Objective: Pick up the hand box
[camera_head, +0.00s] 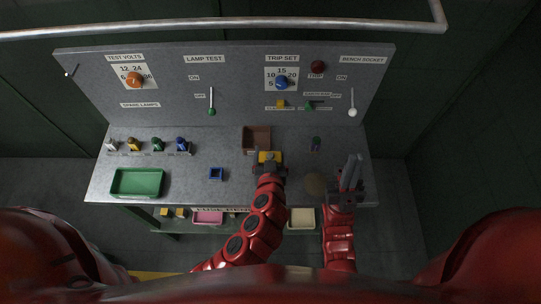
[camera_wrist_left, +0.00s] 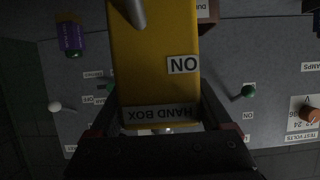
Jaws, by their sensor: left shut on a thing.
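The hand box (camera_head: 265,157) is a yellow box at the middle of the bench, just in front of a brown bin. In the left wrist view the hand box (camera_wrist_left: 152,65) fills the upper middle, with "ON" and "HAND BOX" labels upside down and a grey lever-like part at its top. My left gripper (camera_head: 269,166) is shut on its near end, and its fingers show on both sides of the box in the wrist view (camera_wrist_left: 160,122). Whether the box touches the bench is unclear. My right gripper (camera_head: 350,172) is over the bench's right side, fingers pointing up; their gap is unclear.
The brown bin (camera_head: 257,132) stands right behind the hand box. A green tray (camera_head: 138,193), a blue square holder (camera_head: 216,180) and several small coloured lamps (camera_head: 156,148) are on the left. A round tan disc (camera_head: 314,190) and a green-purple piece (camera_head: 315,144) are on the right. The switch panel (camera_head: 235,95) rises behind.

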